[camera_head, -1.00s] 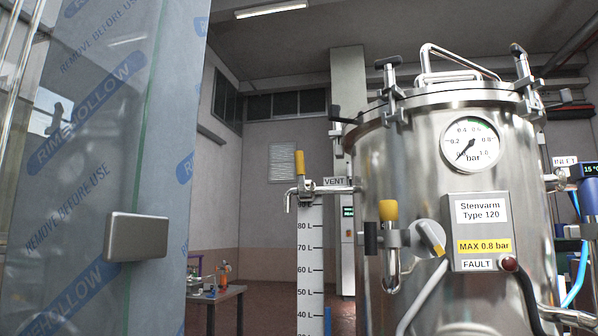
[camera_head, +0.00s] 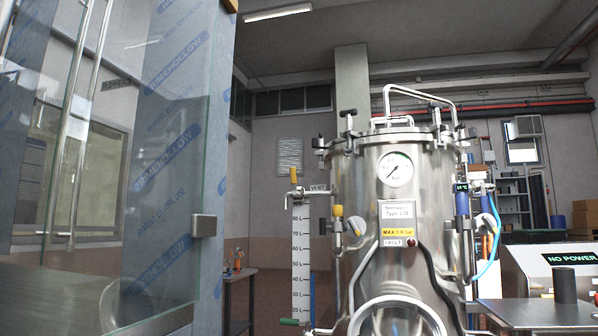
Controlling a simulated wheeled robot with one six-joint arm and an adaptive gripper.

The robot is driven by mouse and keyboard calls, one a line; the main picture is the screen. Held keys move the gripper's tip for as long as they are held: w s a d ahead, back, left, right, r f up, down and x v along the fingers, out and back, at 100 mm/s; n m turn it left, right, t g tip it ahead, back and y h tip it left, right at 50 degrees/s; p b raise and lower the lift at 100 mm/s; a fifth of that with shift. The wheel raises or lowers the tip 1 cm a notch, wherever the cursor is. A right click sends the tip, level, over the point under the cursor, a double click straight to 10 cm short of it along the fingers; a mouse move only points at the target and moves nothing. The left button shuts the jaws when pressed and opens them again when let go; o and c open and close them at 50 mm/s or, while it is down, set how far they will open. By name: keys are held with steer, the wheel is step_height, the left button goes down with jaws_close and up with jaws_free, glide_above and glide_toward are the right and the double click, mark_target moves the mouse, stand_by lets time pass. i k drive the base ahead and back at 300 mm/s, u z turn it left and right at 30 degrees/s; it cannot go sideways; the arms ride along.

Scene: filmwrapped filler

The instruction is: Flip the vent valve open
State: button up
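The vent valve (camera_head: 299,193) sits on a side pipe at the upper left of the steel tank (camera_head: 360,240), beside a label reading VENT (camera_head: 318,188). Its small yellow handle (camera_head: 293,175) stands upright, across the roughly level pipe. The pipe's outlet bends down at its left end. A second yellow-topped fitting (camera_head: 338,211) is lower on the tank's left side. The gauge (camera_head: 395,169) is on the tank's upper front; its needle is too small to read surely. My gripper is not in view.
A glass door (camera_head: 110,200) with blue-printed film and a metal handle fills the left. A white litre scale (camera_head: 300,260) stands below the valve. A table (camera_head: 240,274) is behind. A NO POWER panel (camera_head: 568,258) is at the right.

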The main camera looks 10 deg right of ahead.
mark_target(293, 170)
steer(key=z, duration=0.55)
steer(key=i, duration=1.4)
steer(key=u, duration=0.25)
